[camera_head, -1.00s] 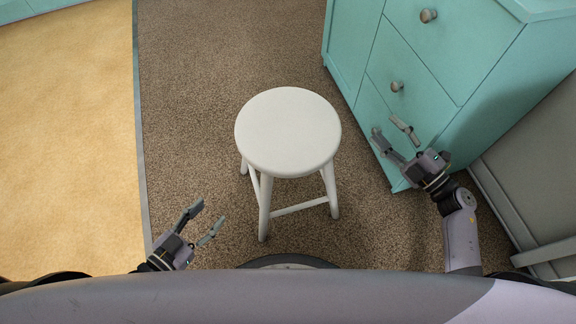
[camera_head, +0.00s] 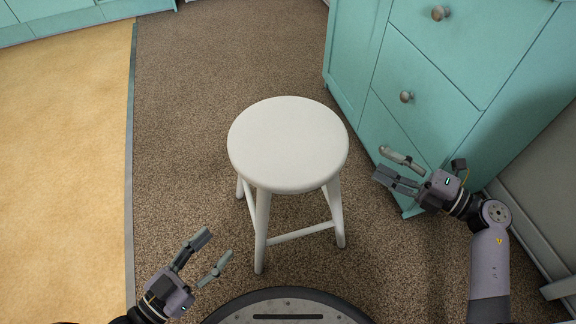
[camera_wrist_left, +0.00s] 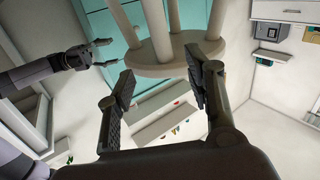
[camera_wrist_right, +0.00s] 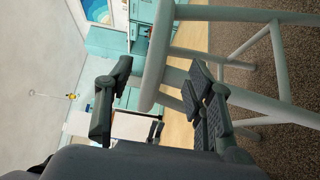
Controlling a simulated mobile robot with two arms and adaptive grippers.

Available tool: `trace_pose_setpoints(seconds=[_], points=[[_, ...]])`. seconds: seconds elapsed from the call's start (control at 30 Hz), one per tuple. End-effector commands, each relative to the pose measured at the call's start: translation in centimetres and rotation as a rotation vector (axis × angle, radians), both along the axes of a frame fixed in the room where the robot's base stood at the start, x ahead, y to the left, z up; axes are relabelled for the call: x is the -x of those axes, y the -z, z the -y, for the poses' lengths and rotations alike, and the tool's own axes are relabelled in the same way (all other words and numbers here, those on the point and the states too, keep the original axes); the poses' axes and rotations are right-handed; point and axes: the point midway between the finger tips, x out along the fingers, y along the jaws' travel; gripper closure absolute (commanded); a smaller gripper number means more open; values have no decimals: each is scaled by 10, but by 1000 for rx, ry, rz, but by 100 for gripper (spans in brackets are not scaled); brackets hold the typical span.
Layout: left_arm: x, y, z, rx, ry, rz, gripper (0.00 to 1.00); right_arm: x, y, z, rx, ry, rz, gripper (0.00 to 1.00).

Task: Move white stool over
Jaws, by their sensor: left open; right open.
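The white stool (camera_head: 288,142) stands upright on the brown carpet in front of me, with a round seat and legs joined by rungs. My left gripper (camera_head: 212,254) is open and empty, low and to the left of the stool, apart from it. In the left wrist view the stool's seat (camera_wrist_left: 165,52) shows beyond the open fingers (camera_wrist_left: 160,88). My right gripper (camera_head: 384,164) is open and empty, to the right of the seat and apart from it. In the right wrist view the seat's edge (camera_wrist_right: 155,55) and legs show beyond the fingers (camera_wrist_right: 158,80).
A teal drawer cabinet (camera_head: 440,75) with round knobs stands to the right, close to my right gripper. Yellow flooring (camera_head: 60,160) lies left of the carpet, past a grey strip (camera_head: 130,170). The carpet (camera_head: 190,80) behind and left of the stool is clear.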

Motion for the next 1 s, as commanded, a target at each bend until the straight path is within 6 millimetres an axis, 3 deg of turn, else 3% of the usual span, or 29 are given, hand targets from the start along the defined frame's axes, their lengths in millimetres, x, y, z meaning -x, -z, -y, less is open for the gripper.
trace_pose_setpoints(seconds=[0.7,1.0], points=[[-106,-2,84,4,-1,3,52,-78,-1,-111,-4,-1,1,51],[-128,0,102,1,0,0,52,-94,0,-135,-2,0,-1,51]])
